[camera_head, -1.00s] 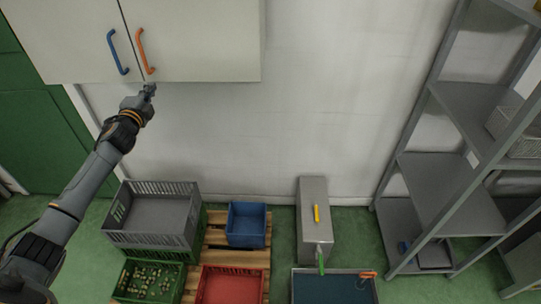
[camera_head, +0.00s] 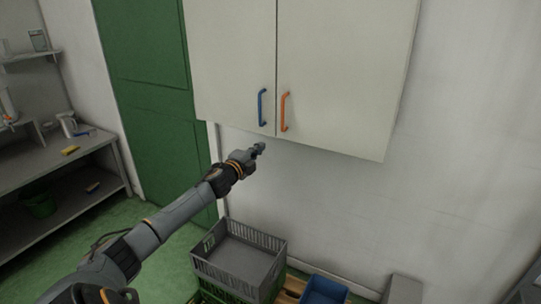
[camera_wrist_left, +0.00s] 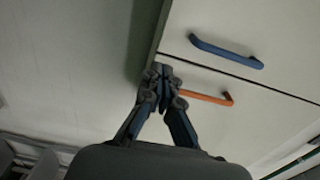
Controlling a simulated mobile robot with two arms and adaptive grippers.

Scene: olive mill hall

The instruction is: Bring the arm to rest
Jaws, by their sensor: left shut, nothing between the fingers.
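My left arm reaches in from the lower left in the head view. Its gripper (camera_head: 258,149) is just below the lower edge of the white wall cabinet (camera_head: 345,75), under the blue handle (camera_head: 262,107) and orange handle (camera_head: 284,111). Both cabinet doors look shut. In the left wrist view my left gripper (camera_wrist_left: 163,75) has its fingers together with nothing between them. There the orange handle (camera_wrist_left: 205,97) appears just right of the fingertips and the blue handle (camera_wrist_left: 225,51) above it. My right gripper is not in view.
A grey crate (camera_head: 272,243) stacked on a green one stands below the arm, with a blue bin (camera_head: 325,291) to its right. A green door (camera_head: 150,100) and a workbench (camera_head: 65,160) are at the left. The wall right of the cabinet is bare.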

